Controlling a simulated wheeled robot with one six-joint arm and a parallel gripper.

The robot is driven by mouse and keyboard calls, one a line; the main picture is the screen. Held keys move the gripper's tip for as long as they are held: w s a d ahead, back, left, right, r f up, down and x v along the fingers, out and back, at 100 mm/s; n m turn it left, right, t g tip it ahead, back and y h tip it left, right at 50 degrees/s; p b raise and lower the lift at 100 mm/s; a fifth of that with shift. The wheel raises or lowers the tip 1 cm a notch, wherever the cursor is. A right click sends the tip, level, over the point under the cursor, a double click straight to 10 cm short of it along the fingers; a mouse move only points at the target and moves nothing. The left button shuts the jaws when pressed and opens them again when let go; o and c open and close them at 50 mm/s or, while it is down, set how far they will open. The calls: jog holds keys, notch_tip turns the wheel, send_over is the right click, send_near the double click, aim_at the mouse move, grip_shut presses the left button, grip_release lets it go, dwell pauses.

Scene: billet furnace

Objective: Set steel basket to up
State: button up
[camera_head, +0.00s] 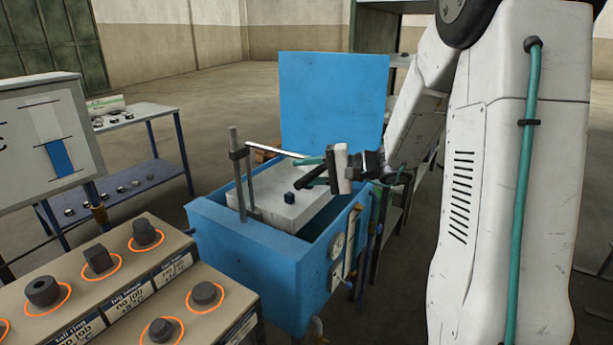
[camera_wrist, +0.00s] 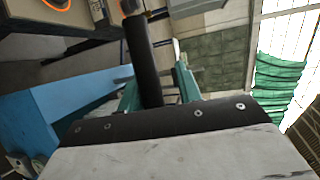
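The blue tank (camera_head: 262,262) stands in the middle with its lid raised. A pale grey block-like body (camera_head: 292,212) sits inside it, with a small dark knob (camera_head: 289,197) on top. I cannot tell whether this is the steel basket. Metal posts (camera_head: 238,175) rise at the tank's left, and a silver rod (camera_head: 270,149) runs from them toward my gripper (camera_head: 312,170). My gripper is over the right side of the tank. In the wrist view, its teal fingers (camera_wrist: 157,90) stand apart with a black cylindrical bar (camera_wrist: 142,62) between or beyond them; a firm grip is not visible.
A table (camera_head: 150,112) with small parts is at back left. Open floor lies behind the tank.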

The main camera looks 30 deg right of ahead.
jog(key=shift+f, duration=0.15)
dwell(0.4)
jog(key=v, duration=0.8)
jog(key=shift+f, duration=0.1)
dwell(0.4)
jog(key=s+a+f+n+g+h, duration=0.1)
jog(key=s+a+f+g+h, duration=0.25)
jog(key=s+a+g, duration=0.8)
jog(key=s+a+r+n+t+h, duration=0.1)
jog(key=s+r+n+h, duration=0.1)
jog(key=s+n+h, duration=0.2)
jog(key=s+a+r+n+t+h, duration=0.1)
jog(key=s+a+r+n+h, duration=0.1)
jog(key=s, duration=0.8)
jog(key=n+h, duration=0.1)
jog(key=h, duration=0.1)
jog(key=shift+a+r+n+t+h, duration=0.2)
jog(key=shift+a+n+t+h, duration=0.1)
jog(key=shift+n+t+h, duration=0.1)
